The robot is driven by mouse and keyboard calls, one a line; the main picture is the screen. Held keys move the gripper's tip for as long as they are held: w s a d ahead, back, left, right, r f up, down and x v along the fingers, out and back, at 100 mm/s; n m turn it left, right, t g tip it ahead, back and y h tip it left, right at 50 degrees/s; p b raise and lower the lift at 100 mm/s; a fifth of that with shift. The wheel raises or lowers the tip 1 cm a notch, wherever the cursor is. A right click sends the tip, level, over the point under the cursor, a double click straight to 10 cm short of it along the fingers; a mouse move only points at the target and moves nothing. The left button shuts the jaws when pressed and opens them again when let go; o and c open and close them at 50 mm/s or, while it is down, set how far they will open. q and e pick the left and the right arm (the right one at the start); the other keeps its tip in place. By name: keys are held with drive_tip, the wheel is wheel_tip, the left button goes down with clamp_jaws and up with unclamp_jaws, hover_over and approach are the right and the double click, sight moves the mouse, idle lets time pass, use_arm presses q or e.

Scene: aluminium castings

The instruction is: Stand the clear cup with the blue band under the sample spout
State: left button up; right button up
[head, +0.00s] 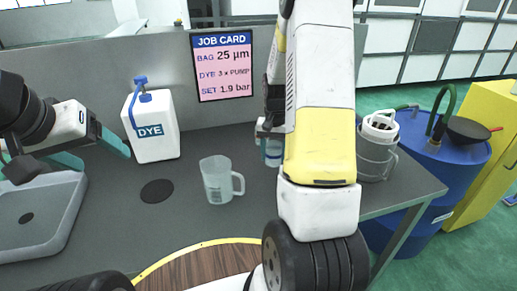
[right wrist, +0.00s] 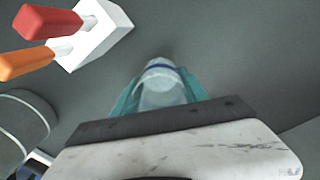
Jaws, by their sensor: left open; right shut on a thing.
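The clear cup with the blue band (right wrist: 162,88) is between the teal fingers of my right gripper (right wrist: 160,95) in the right wrist view. The gripper is shut on it. In the head view my right arm hides most of the cup; a clear, bluish part of it (head: 272,153) shows at the arm's left edge. A white block with a red and an orange lever (right wrist: 95,35) stands at upper left of the wrist view, apart from the cup. I cannot make out the sample spout. My left gripper (head: 97,160) is open and empty, left of the dye bottle.
The white dye bottle (head: 152,125), a clear jug with a handle (head: 217,182) and a black disc (head: 157,191) are on the grey bench. A grey tray (head: 60,235) is at left. A job card (head: 222,66) hangs behind.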

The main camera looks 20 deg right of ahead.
sight(273, 160)
drive_tip(key=shift+f, duration=1.5)
drive_tip(key=shift+f, duration=0.1)
drive_tip(key=o, duration=1.3)
